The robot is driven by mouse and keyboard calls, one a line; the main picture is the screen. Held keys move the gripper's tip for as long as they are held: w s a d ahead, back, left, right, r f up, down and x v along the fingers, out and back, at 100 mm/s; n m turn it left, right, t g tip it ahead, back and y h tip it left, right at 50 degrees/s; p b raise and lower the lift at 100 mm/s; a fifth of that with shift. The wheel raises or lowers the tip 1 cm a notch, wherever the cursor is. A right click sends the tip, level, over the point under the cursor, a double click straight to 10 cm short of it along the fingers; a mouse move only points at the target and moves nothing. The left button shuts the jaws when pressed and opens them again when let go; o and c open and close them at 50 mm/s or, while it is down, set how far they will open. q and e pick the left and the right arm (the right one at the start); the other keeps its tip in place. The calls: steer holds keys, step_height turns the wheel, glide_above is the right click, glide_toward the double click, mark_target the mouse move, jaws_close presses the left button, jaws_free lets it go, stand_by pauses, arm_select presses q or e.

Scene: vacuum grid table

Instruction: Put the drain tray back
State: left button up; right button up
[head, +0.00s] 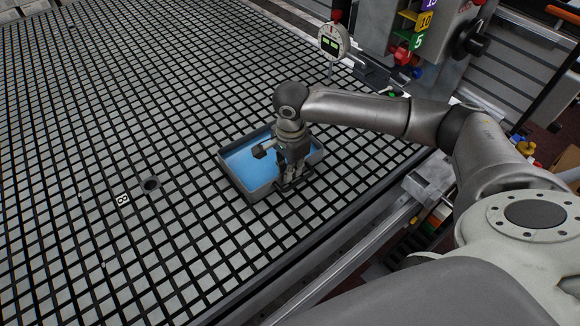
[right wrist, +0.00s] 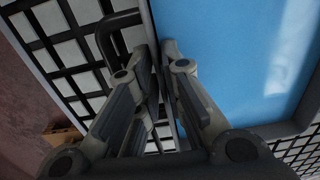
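The drain tray (head: 239,181) is a shallow dark grey rectangular tray with a blue bottom. It rests on the gridded table, towards its near right edge. My right gripper (head: 288,180) points down at the tray's right side. In the right wrist view my right gripper (right wrist: 156,55) straddles the tray wall, one finger outside and one over the blue bottom (right wrist: 232,60). The fingers are close together and look shut on the wall, though the contact is partly hidden. A dark bar handle (right wrist: 104,38) stands out from the wall beside the outer finger. My left gripper is not in view.
The grid table (head: 90,130) is wide and clear to the left of the tray, with a round dark hole (head: 151,184) in it. A dial gauge (head: 333,42) and a machine column with coloured number tags (head: 418,40) stand at the back right. A metal rail (head: 350,262) runs along the near edge.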

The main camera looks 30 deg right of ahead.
steer(key=shift+o, duration=1.2)
